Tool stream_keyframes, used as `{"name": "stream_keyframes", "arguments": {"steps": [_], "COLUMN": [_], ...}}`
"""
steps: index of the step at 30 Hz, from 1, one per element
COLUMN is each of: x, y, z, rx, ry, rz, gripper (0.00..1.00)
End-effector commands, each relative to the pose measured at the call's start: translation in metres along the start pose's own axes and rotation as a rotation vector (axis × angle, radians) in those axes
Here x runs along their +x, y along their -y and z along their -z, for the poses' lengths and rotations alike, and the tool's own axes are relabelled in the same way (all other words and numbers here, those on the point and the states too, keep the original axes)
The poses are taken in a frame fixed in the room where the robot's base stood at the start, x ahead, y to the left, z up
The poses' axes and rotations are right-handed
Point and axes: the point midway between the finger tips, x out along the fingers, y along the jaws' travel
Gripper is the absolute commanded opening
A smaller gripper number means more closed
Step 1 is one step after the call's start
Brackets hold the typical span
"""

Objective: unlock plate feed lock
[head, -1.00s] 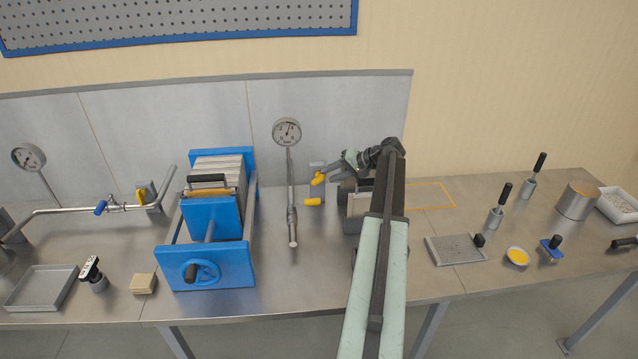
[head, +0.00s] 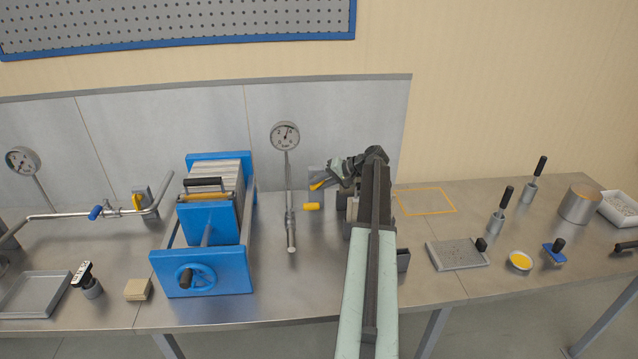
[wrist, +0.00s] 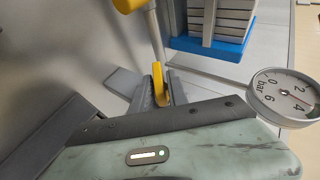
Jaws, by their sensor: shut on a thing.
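A small yellow lever (head: 318,185) sits by a grey wall plate right of the middle gauge in the head view; I take it to be the lock. My gripper (head: 330,177) reaches it from the right, partly hidden by my arm. In the wrist view, my gripper (wrist: 160,92) is shut on the yellow lever (wrist: 158,80), with a jaw on each side. A second yellow handle (head: 312,206) sticks out just below it, apart from the jaws. The lever's base is mostly hidden.
A pipe with a gauge (head: 285,136) stands close left of the gripper. Further left is a blue plate press (head: 203,270). My arm hides the machine behind it. A yellow outlined area (head: 425,201) on the bench at right is empty.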

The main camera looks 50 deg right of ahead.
Motion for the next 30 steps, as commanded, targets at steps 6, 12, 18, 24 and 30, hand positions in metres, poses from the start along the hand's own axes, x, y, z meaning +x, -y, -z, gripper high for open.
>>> {"name": "stream_keyframes", "arguments": {"steps": [6, 12, 18, 24, 30], "x": [-0.0023, -0.0018, 0.0002, 0.0023, 0.0035], "y": [0.0059, 0.0088, 0.0088, 0.0074, 0.0062], "z": [-0.0006, -0.0015, -0.0025, -0.0032, -0.0037], "rx": [-0.042, -0.107, -0.179, -0.242, -0.291], "ry": [0.003, 0.005, 0.005, 0.005, 0.005], "rz": [-0.096, -0.248, -0.418, -0.573, -0.695], "gripper": [0.0, 0.0, 0.0, 0.0, 0.0]}}
